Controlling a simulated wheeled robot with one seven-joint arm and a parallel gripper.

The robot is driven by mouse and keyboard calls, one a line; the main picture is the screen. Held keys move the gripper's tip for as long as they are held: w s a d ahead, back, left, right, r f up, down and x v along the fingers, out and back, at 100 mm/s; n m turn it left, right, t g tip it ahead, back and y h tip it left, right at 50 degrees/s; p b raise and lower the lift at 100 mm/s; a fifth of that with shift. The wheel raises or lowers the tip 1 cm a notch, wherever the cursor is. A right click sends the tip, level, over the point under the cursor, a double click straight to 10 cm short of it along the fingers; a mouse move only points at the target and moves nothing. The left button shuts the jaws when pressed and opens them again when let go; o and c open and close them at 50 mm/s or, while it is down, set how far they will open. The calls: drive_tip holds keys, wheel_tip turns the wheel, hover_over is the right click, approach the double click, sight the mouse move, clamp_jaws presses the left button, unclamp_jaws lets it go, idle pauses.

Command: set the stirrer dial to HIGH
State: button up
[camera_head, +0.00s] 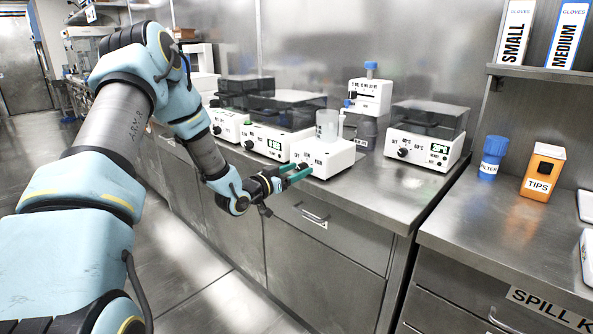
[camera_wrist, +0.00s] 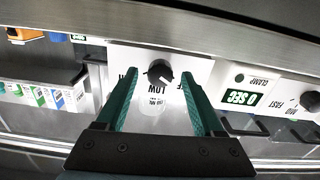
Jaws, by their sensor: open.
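The stirrer (camera_head: 335,160) is a white box on the steel counter with a clear beaker (camera_head: 327,125) on top. In the wrist view its front panel (camera_wrist: 200,68) carries a black round dial (camera_wrist: 160,72) with a white pointer mark, with LOW printed beside it. Other labels are partly hidden by my fingers. The pointer appears aimed toward the lower right of that view, but I cannot tell the exact setting. My gripper (camera_wrist: 159,78) is open, its teal fingers on either side of the dial, with gaps visible. In the head view my gripper (camera_head: 293,174) is at the stirrer's front.
A lidded device with a green display (camera_head: 280,138) stands left of the stirrer, and another lidded device (camera_head: 420,145) stands right. A bottle-top unit (camera_head: 370,97) is behind. A blue filter cup (camera_head: 492,155) and an orange tips box (camera_head: 543,170) sit on the right counter. Drawers are below.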

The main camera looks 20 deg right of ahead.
clamp_jaws()
idle(0.5)
